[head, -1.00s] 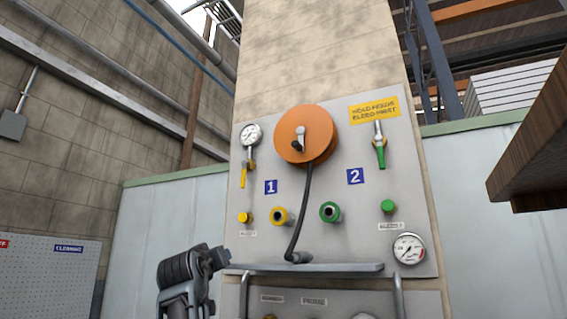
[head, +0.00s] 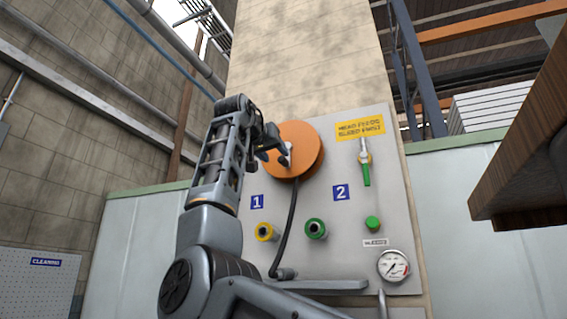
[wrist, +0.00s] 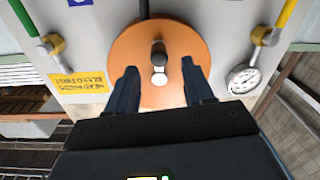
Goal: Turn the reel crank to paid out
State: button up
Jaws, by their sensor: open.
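The orange reel (head: 309,150) is mounted on the upper part of the grey panel, with a black hose (head: 288,222) hanging down from it. In the head view, my gripper (head: 277,153) is in front of the reel's left side and hides part of it. In the wrist view, the reel (wrist: 186,62) fills the middle, and its crank (wrist: 158,76) has a dark knob and a pale hub. My gripper (wrist: 158,84) is open, with one finger on each side of the crank. The fingers appear apart from the crank; I cannot tell the exact depth gap.
The panel (head: 345,222) also carries a yellow port (head: 266,232), a green port (head: 315,229), a green-handled valve (head: 365,170) and a gauge (head: 393,266). A shelf (head: 330,285) juts out below. A brown wooden board (head: 520,165) is close on the right.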

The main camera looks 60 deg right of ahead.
aim_at(281, 159)
jog(key=shift+s+d+r, duration=0.1)
jog(key=shift+d+r, duration=0.05)
jog(key=shift+d, duration=0.1)
jog(key=d, duration=0.2)
jog(key=d+p, duration=0.1)
jog(key=d, duration=0.1)
jog(key=d+p, duration=0.1)
jog(key=shift+w+d, duration=0.5)
jog(key=shift+d, duration=0.65)
jog(key=shift+c, duration=0.3)
grip_shut()
